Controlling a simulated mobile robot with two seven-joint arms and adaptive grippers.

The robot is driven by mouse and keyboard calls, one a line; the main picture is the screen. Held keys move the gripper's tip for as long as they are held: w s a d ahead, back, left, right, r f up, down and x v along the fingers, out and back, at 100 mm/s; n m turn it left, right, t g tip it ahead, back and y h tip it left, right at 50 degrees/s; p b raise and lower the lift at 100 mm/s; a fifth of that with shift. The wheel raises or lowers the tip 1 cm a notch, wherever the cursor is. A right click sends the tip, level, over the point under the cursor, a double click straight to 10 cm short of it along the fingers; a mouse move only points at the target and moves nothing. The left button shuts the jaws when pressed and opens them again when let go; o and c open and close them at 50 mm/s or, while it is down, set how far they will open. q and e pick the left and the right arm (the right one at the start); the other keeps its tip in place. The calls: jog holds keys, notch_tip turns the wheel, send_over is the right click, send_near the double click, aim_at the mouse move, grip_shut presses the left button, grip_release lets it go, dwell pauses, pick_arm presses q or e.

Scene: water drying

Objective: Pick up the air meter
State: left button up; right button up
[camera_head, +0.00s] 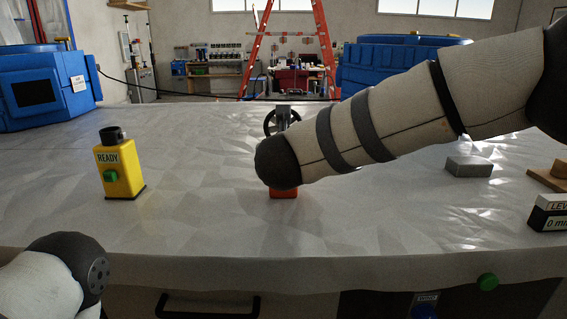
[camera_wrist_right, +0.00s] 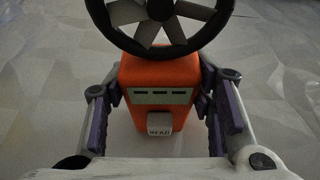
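The air meter is an orange body (camera_wrist_right: 160,83) with a dark fan wheel on top, a small display and a light button on its front. In the head view its dark wheel (camera_head: 270,123) shows above my right arm and its orange base (camera_head: 284,194) below; the middle is hidden. My right gripper (camera_wrist_right: 162,90) is open in the right wrist view, with one finger on each side of the orange body. The fingertips are very close to its sides; firm contact is not visible. My left gripper is out of view; only part of that arm shows.
A yellow box marked READY (camera_head: 119,172) with a green button stands left on the grey table (camera_head: 200,225). A grey block (camera_head: 468,166), a wooden piece (camera_head: 548,178) and a level display box (camera_head: 549,213) are at the right. The table around the meter is clear.

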jog(key=shift+c, duration=1.2)
jog(key=shift+r, duration=0.35)
jog(key=r, duration=0.3)
jog(key=shift+s+r, duration=0.3)
jog(key=shift+r, duration=0.05)
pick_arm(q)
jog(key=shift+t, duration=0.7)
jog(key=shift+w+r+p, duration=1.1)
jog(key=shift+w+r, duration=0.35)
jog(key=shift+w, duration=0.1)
pick_arm(e)
jog(key=w+r+v, duration=0.1)
jog(key=r+v, duration=0.1)
jog(key=v, duration=1.3)
jog(key=shift+s+r, duration=0.25)
jog(key=shift+r, duration=0.25)
